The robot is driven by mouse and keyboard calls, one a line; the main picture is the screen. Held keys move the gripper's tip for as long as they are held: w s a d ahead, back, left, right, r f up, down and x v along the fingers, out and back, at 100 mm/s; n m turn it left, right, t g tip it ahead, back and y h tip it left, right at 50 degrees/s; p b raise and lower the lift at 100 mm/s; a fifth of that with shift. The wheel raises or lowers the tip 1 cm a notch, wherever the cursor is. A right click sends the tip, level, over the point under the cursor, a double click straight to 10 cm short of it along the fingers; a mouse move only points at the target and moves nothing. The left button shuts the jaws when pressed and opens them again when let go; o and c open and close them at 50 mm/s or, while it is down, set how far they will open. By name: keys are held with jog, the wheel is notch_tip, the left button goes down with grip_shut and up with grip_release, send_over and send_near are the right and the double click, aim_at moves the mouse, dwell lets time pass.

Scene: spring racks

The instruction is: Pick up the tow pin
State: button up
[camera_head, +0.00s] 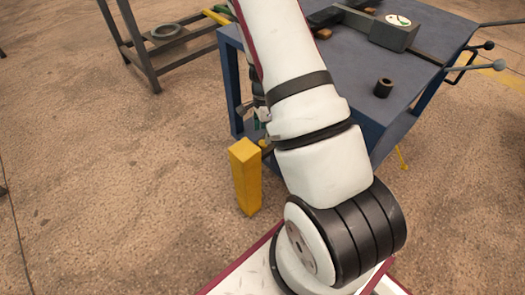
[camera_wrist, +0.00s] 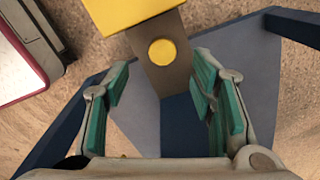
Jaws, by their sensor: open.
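A round yellow top (camera_wrist: 161,51), which looks like the tow pin's head, lies on a narrow brown plate (camera_wrist: 173,76) in the wrist view. In the head view a small yellow spot (camera_head: 262,143) beside the yellow post looks like the same part. The pin's shaft cannot be seen. My gripper (camera_wrist: 160,84) is open, with its green-padded fingers apart and nothing between them. The yellow top appears ahead of the fingertips, roughly midway between them. In the head view my gripper (camera_head: 259,117) is partly hidden behind my arm.
A yellow post (camera_head: 246,178) stands on the floor close to the gripper; its top (camera_wrist: 122,12) fills the wrist view's upper edge. Open floor lies to the left.

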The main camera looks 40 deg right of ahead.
aim_at(263, 143)
jog(key=f+b, duration=0.2)
jog(key=f, duration=0.3)
jog(key=shift+w+f+b, duration=0.1)
jog(key=shift+w+b, duration=0.1)
jog(key=shift+b, duration=0.2)
grip_shut()
